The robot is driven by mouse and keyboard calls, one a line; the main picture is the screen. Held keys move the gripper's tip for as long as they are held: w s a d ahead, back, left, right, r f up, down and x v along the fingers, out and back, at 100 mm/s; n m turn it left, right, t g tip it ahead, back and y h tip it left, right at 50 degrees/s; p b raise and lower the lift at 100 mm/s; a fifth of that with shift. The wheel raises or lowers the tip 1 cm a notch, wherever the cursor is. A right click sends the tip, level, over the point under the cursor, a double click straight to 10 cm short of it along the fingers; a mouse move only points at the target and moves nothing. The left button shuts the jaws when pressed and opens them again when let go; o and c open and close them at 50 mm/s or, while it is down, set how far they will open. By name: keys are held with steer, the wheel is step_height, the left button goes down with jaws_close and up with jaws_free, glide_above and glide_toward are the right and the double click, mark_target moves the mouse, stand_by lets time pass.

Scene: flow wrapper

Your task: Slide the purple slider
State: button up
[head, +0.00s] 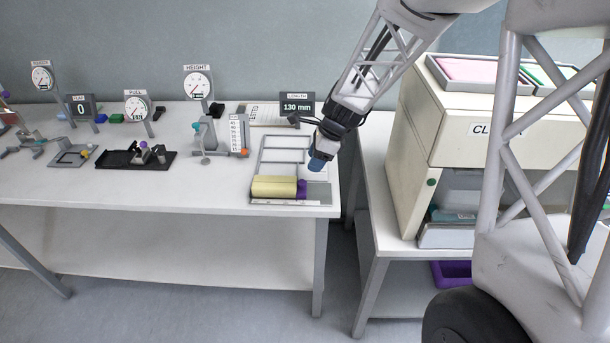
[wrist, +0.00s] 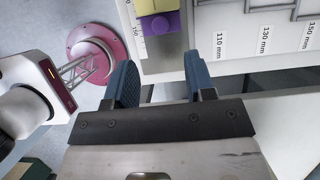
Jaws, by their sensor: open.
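The purple slider (head: 301,189) is a small block at the right end of a yellow block (head: 274,187) on the length station near the table's front right corner. The slider also shows in the wrist view (wrist: 160,24), at the top between my fingers and beyond their tips. My gripper (head: 317,163) has blue fingers and hangs above and slightly right of the slider in the head view. In the wrist view my gripper (wrist: 157,75) is open and empty, apart from the slider.
The length station has a grey frame (head: 283,155), labels such as 110 mm (wrist: 220,45) and a 130 mm display (head: 297,107). Other gauges and a black fixture (head: 136,158) stand to the left. A cream machine (head: 450,130) stands right, beyond a gap.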

mark_target(303, 181)
stand_by(0.4)
steer(key=shift+x, duration=3.95)
steer(key=shift+d, duration=0.1)
jaws_close()
